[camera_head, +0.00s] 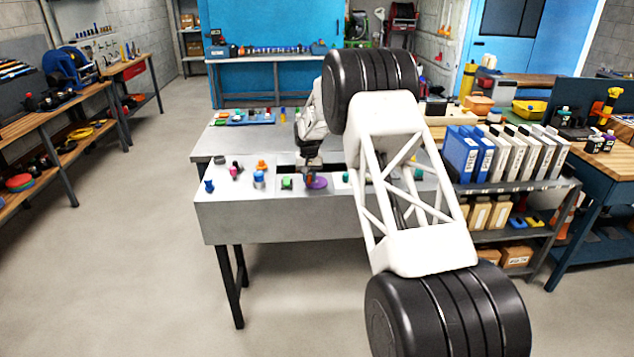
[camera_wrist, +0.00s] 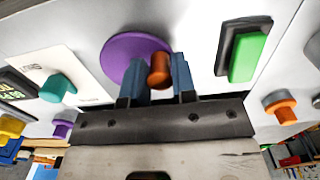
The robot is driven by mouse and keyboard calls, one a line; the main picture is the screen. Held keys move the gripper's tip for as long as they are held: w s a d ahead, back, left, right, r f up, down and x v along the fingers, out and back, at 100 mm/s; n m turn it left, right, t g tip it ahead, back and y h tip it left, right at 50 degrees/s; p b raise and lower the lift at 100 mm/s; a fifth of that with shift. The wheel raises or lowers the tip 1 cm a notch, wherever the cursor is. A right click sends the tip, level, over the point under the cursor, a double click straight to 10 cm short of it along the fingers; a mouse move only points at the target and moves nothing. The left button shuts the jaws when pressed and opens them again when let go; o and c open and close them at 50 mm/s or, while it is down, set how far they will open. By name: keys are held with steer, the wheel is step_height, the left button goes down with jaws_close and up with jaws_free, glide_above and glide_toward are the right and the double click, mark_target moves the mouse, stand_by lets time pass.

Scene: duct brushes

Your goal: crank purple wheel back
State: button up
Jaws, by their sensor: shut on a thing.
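The purple wheel (camera_wrist: 133,50) is a flat disc on the grey panel, with an orange-brown crank handle (camera_wrist: 160,70) sticking out near its right edge in the wrist view. My gripper (camera_wrist: 160,80) has its two blue fingers on either side of the handle and is shut on it. In the head view the purple wheel (camera_head: 317,183) shows on the bench's raised panel, and my gripper (camera_head: 309,174) reaches down to it from above. The gripper partly hides the wheel's lower edge in the wrist view.
A green rocker switch (camera_wrist: 245,55) in a black frame sits right of the wheel in the wrist view. A teal knob (camera_wrist: 56,87) is to the left, and an orange knob (camera_wrist: 282,107) lies further right. Blue and white binders (camera_head: 500,155) stand right of the bench.

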steer(key=shift+w+a+r, duration=0.2)
steer(key=shift+w+r, duration=0.1)
steer(key=shift+w, duration=0.4)
steer(key=shift+w, duration=0.55)
steer(key=shift+w+d, duration=0.15)
steer(key=shift+w+d+f, duration=0.15)
steer(key=shift+w+d, duration=0.1)
steer(key=shift+w, duration=0.15)
steer(key=shift+w+d+f, duration=0.25)
steer(key=shift+w+d, duration=0.1)
steer(key=shift+d, duration=0.3)
stand_by(0.4)
